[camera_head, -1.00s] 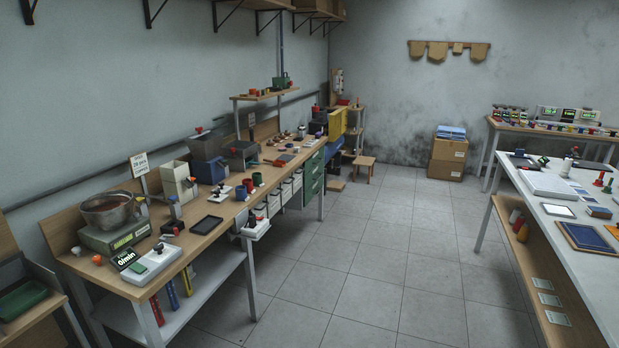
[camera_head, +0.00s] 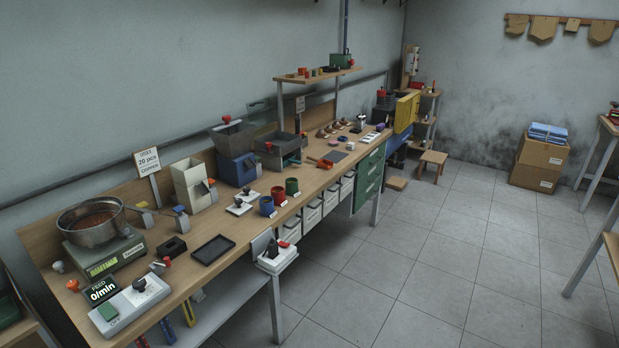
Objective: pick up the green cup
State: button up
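The green cup (camera_head: 292,186) stands upright near the front edge of the long wooden workbench (camera_head: 222,262). It is the rightmost of a row of three small cups. The red cup (camera_head: 278,194) is just left of it, and the blue cup (camera_head: 266,206) is left of that. My gripper does not show in this view.
A metal bowl (camera_head: 91,222) on a green scale, a black tray (camera_head: 212,249) and a blue hopper machine (camera_head: 236,168) share the bench. White drawers (camera_head: 312,213) and green drawers (camera_head: 368,178) hang below. The tiled floor (camera_head: 440,265) in front is clear.

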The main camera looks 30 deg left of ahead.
aim_at(292, 187)
jog(key=i+u, duration=0.8)
jog(key=i+l+u, duration=0.2)
jog(key=u, duration=0.2)
jog(key=i+l+u, duration=0.55)
jog(key=i+u, duration=0.25)
jog(key=i+l+u, duration=0.2)
jog(key=u, duration=0.2)
jog(key=i+l+u, duration=0.45)
jog(key=l+u, duration=0.3)
jog(key=i+l+u, duration=0.1)
jog(key=i+l, duration=0.05)
jog(key=l, duration=0.05)
